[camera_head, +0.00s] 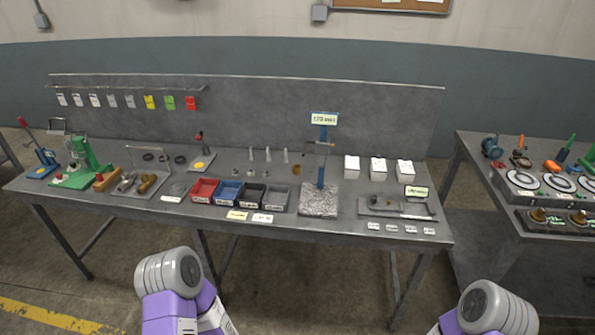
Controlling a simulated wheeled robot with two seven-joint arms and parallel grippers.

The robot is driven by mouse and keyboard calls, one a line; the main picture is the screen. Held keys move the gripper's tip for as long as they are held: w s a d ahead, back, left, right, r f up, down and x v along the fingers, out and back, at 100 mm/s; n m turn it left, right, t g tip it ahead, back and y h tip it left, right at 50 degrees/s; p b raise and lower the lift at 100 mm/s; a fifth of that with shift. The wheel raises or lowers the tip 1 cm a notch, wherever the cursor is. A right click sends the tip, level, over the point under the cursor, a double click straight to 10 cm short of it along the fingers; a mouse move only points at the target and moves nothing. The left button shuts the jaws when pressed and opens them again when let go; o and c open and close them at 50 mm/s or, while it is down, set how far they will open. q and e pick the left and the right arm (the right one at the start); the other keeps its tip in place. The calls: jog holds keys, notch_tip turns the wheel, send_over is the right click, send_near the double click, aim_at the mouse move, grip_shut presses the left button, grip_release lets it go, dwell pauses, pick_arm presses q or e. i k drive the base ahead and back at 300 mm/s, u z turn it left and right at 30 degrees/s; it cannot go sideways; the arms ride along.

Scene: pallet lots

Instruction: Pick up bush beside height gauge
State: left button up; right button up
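The height gauge (321,172) is a blue upright column on a speckled grey granite block (319,203), right of the bench's middle, with a lit display on top. A small brass-coloured bush (296,169) stands just behind and left of the granite block, apart from the column. It is too small to make out its bore. Neither gripper shows; only purple and grey links of my arms are at the bottom edge, in front of the bench.
The grey bench (347,222) also holds red (204,190), blue and dark bins left of the gauge. Several slim pale upright parts (268,154) stand behind the bins. White boxes (378,168) and a plate with a display (397,207) are to the right. A second bench (505,150) stands far right.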

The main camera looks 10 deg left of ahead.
aim_at(296, 169)
jog(key=u, duration=1.7)
jog(key=i, duration=1.4)
jog(key=z, duration=2.55)
